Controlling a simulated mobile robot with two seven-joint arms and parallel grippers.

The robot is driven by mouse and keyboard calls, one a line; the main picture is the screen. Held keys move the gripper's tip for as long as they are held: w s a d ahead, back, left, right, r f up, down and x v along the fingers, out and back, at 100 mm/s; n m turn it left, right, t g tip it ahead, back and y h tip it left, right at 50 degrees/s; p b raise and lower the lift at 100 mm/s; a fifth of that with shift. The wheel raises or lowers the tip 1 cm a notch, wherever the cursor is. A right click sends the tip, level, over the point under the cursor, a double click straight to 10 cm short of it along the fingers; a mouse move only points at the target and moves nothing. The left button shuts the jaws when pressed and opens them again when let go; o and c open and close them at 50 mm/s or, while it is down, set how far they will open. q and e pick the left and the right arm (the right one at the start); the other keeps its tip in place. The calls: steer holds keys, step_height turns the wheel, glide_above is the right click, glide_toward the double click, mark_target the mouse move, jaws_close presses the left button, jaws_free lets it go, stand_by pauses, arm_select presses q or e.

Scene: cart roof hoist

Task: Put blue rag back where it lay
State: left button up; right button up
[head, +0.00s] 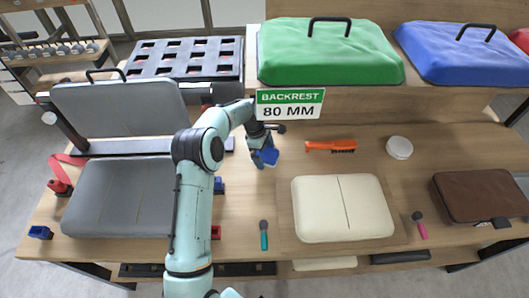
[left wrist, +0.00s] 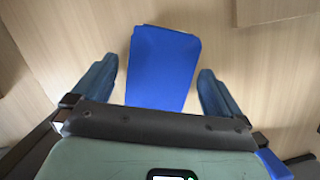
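The blue rag (head: 270,156) lies on the wooden bench top, left of the orange brush, partly hidden by my left gripper (head: 264,154) in the head view. In the left wrist view the rag (left wrist: 162,65) is a flat blue piece, narrower toward the gripper. The fingers of my left gripper (left wrist: 158,68) stand apart on either side of it, with bare wood showing in both gaps. The rag's near end is hidden by the gripper body. I cannot tell how high the fingers are above the bench. My right gripper is not in view.
A BACKREST 80 MM sign (head: 290,104) hangs just behind the gripper. An orange brush (head: 330,146), a white round tin (head: 399,147) and a cream cushion (head: 342,208) lie to the right. Bare bench surrounds the rag.

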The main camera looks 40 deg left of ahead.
arm_select(q)
steer(key=w+p+v, duration=0.1)
steer(key=v, duration=1.1)
steer(key=shift+s+r, duration=0.15)
steer(key=shift+s, duration=0.3)
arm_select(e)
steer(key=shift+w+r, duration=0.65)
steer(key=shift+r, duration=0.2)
